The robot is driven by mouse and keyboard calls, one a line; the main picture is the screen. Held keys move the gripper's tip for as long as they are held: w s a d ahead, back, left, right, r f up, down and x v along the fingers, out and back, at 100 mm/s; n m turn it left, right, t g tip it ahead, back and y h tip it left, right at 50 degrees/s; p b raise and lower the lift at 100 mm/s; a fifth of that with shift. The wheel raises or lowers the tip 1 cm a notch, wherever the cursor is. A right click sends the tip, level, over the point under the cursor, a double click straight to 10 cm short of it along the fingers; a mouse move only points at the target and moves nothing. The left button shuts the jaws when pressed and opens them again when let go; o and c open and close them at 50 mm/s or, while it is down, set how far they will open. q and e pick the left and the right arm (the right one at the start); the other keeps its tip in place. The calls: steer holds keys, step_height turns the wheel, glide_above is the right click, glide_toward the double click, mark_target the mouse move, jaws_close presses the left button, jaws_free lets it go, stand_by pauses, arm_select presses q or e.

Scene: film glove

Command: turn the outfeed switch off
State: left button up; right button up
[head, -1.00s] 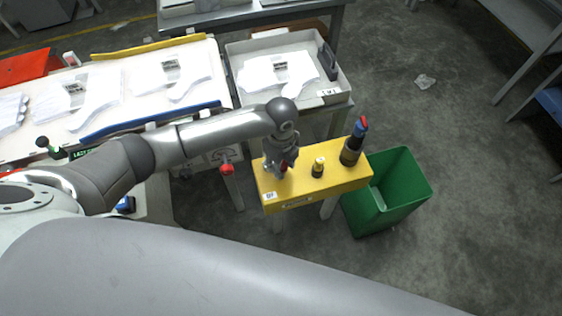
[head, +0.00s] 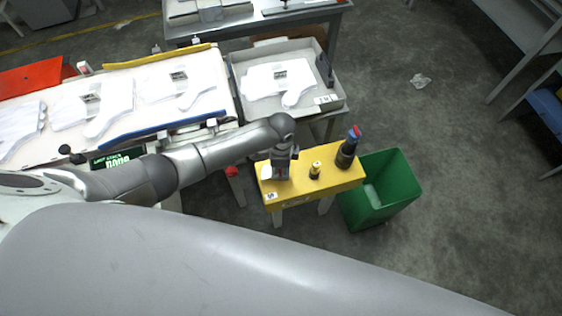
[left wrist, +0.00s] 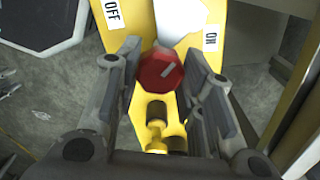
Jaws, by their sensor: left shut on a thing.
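The outfeed switch is a red knob (left wrist: 160,71) on a yellow box (left wrist: 132,52), seen in the left wrist view. The OFF label (left wrist: 113,13) is at the upper left. My left gripper (left wrist: 166,75) is shut on the knob, one finger on each side. In the head view my left gripper (head: 283,172) is at the left part of the yellow box (head: 328,183) and hides the knob. My right gripper is not in view.
A small yellow-and-black button (head: 315,170) and a dark post with a blue and red top (head: 348,149) stand on the box to the right. A green bin (head: 395,195) is beside it. A grey tray (head: 336,101) and a white worktable (head: 60,145) lie behind and left.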

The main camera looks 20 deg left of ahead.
arm_select(q)
steer(key=n+p, duration=0.1)
steer(key=n, duration=0.1)
steer(key=n+p, duration=0.2)
steer(key=shift+r+n, duration=0.2)
steer(key=shift+n, duration=0.2)
steer(key=shift+f+n+p, duration=0.1)
steer(key=shift+n+p, duration=1.05)
steer(key=shift+n, duration=1.05)
steer(key=o, duration=1)
steer(key=shift+o, duration=0.2)
step_height(320, 180, up, 12)
